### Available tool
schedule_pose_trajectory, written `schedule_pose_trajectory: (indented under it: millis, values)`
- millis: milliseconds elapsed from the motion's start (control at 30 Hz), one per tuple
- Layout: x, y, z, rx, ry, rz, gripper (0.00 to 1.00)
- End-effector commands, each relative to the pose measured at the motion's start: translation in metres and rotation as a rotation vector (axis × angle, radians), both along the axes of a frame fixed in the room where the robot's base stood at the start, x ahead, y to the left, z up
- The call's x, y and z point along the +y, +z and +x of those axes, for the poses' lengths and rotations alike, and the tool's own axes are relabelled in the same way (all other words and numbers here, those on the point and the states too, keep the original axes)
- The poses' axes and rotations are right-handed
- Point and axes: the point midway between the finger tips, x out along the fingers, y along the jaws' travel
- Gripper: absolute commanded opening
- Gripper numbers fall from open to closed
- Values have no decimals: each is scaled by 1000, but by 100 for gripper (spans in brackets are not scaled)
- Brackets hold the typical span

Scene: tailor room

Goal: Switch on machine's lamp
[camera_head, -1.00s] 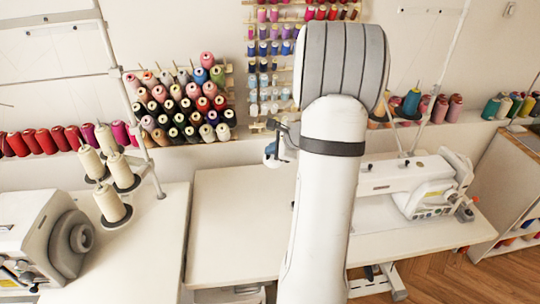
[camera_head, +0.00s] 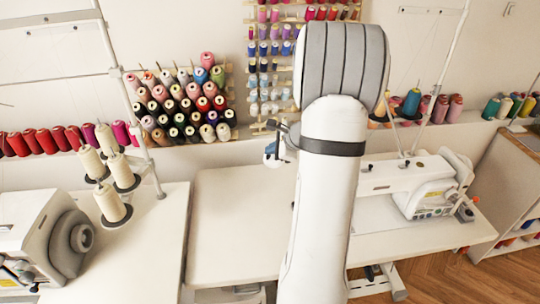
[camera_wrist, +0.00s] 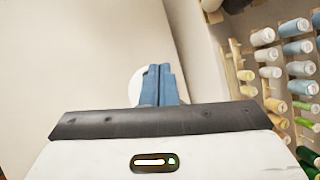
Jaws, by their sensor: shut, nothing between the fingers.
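A white sewing machine (camera_head: 425,192) stands on the right table, partly hidden by my arm. Another white machine (camera_head: 30,230) stands at the left edge. In the wrist view, my gripper (camera_wrist: 160,84) has its blue fingers together and empty. A pale round shape (camera_wrist: 135,88) shows behind the fingers; I cannot tell whether it is a lamp or whether the fingers touch it. In the head view, a small blue-and-white part (camera_head: 271,151) sticks out left of my arm; I cannot tell what it belongs to. No lit lamp is recognisable.
A stand with cream cones (camera_head: 112,203) stands at left. The middle table (camera_head: 230,215) has a clear top left of my arm.

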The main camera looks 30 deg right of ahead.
Motion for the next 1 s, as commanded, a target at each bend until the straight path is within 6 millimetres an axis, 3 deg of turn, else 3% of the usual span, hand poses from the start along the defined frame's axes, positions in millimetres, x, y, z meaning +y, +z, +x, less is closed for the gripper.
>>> schedule_pose_trajectory:
  millis: [1000]
  values:
    - [0,-7,2,1,0,0,0]
